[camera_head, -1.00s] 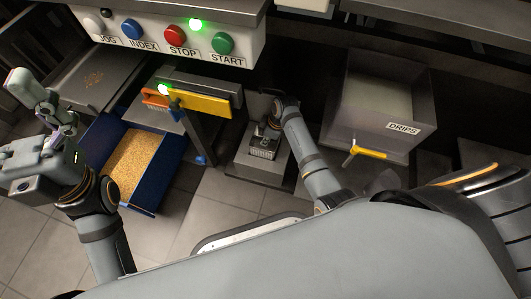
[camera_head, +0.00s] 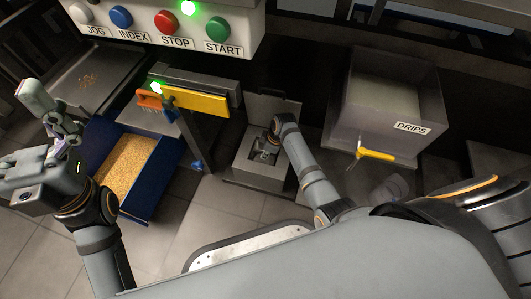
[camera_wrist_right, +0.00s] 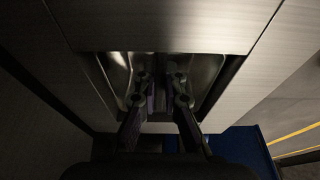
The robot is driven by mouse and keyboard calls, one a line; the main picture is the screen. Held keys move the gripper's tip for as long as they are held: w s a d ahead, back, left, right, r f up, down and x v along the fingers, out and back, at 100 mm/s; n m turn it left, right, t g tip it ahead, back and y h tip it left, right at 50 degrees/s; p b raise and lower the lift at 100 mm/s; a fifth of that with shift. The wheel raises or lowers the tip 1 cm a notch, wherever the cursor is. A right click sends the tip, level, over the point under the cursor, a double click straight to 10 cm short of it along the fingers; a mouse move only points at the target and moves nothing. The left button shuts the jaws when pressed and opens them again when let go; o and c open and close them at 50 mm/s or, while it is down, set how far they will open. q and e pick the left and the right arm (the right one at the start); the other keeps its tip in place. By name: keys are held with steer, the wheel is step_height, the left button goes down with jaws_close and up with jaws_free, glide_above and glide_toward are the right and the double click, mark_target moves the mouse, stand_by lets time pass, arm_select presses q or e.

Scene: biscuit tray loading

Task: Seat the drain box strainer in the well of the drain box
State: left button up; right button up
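The drain box (camera_head: 258,172) is a grey metal box on the floor, with an upright back plate. My right gripper (camera_head: 267,152) points down into its square well. In the right wrist view, the two fingers (camera_wrist_right: 161,92) are partly closed about a narrow dark upright piece, seemingly the strainer's grip. The drain box strainer (camera_wrist_right: 120,68) appears as shiny metal walls around the fingertips, inside the well opening. Its underside is hidden, so I cannot tell whether it rests on the bottom. My left gripper (camera_head: 66,127) is raised at the left, away from the box; its finger gap is unclear.
A grey DRIPS container (camera_head: 385,115) with a yellow handle stands right of the box. A blue bin (camera_head: 160,185) of tan crumbs lies left. A yellow bar (camera_head: 203,103) on a post stands between. The button panel (camera_head: 165,40) is above. Floor in front is open.

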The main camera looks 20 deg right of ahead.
steer(key=o, duration=0.4)
steer(key=p+v, duration=0.7)
steer(key=v, duration=0.5)
steer(key=shift+r+p, duration=0.2)
steer(key=shift+p, duration=0.1)
